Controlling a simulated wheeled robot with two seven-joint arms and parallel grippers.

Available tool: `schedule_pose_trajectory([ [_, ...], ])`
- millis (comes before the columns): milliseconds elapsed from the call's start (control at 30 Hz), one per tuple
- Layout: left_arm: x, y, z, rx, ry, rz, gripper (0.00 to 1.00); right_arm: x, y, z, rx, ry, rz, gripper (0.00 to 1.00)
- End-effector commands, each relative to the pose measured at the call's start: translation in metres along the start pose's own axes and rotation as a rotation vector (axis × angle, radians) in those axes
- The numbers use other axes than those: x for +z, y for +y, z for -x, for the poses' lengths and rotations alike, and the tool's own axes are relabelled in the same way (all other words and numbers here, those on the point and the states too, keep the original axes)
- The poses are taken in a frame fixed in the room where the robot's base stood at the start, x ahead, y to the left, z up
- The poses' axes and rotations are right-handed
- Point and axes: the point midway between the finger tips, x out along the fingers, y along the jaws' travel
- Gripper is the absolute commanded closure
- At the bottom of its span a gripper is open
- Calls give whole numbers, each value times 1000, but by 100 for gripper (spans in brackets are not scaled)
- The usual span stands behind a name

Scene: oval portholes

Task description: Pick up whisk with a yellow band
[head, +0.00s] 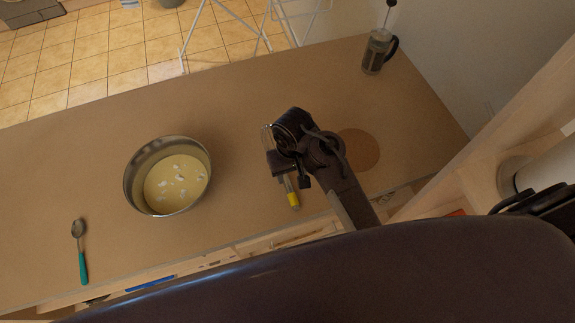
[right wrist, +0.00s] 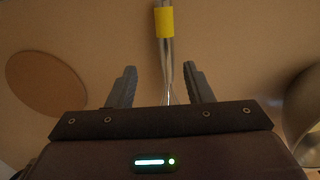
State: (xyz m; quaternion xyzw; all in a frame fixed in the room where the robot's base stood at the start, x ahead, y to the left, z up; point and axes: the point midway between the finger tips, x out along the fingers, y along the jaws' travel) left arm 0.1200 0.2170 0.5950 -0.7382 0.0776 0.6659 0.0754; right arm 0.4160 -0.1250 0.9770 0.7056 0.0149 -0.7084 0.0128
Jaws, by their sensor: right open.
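The whisk (head: 291,194) lies on the brown counter with its yellow-banded handle toward the front edge. My right gripper (head: 284,165) is over its middle and hides part of it in the head view. In the right wrist view the whisk's yellow band (right wrist: 164,22) is at the top, and its metal shaft runs down between the two fingers. The right gripper (right wrist: 160,85) is open, with one finger on each side of the whisk. Whether the fingers touch it I cannot tell. My left gripper is not in view.
A metal bowl (head: 132,183) of pale yellow mixture stands left of the whisk. A teal-handled spoon (head: 83,262) lies at the far left. A round brown mat (head: 362,148) lies just right of my arm. A French press (head: 375,55) stands at the back right.

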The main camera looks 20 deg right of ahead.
Motion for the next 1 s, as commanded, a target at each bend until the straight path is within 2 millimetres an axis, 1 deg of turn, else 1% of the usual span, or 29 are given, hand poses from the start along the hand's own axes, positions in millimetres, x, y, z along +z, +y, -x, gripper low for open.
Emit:
schedule_pose_trajectory([
  [200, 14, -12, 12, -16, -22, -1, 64, 1, -1, -23, 2, -4, 1, 54],
  [333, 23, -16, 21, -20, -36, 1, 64, 0, -3, -42, 3, -4, 1, 54],
  [367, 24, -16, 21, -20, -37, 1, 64, 0, -3, -47, 3, -4, 1, 54],
  [400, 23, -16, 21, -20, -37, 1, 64, 0, -4, -53, 2, -3, 1, 54],
  [500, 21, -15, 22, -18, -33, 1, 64, 0, -4, -62, 1, -2, -1, 54],
  [733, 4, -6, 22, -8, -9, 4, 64, 0, -4, -65, -1, 0, -2, 54],
  [767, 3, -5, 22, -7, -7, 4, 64, 0, -4, -65, -1, 0, -2, 55],
  [1000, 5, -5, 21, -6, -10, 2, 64, 0, -4, -65, -1, -1, -2, 86],
])
